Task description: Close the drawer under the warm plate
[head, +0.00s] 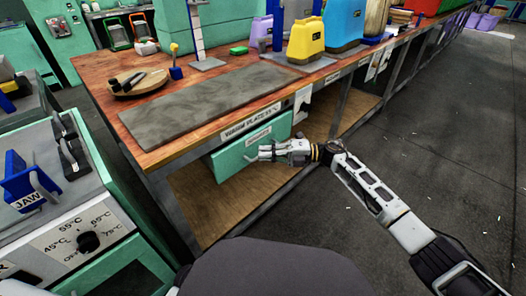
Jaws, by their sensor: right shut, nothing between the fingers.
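The warm plate (205,100) is a flat grey slab on top of the wooden bench. A label strip on the bench edge below it reads warm plate. Under that edge is the green drawer (232,160) with a pale label on its front. The drawer stands out from under the bench top, so it looks partly open. My right gripper (262,153) is shut and empty at the drawer's front, close to its lower right part. I cannot tell whether its fingertips touch the drawer. My left gripper is out of view.
A green press machine (90,215) with a temperature dial stands at the left. The bench top holds a wooden dish (137,85), a yellow container (306,42) and a blue one (343,22). A lower wooden shelf (215,205) lies below the drawer. Grey floor (440,130) is open at the right.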

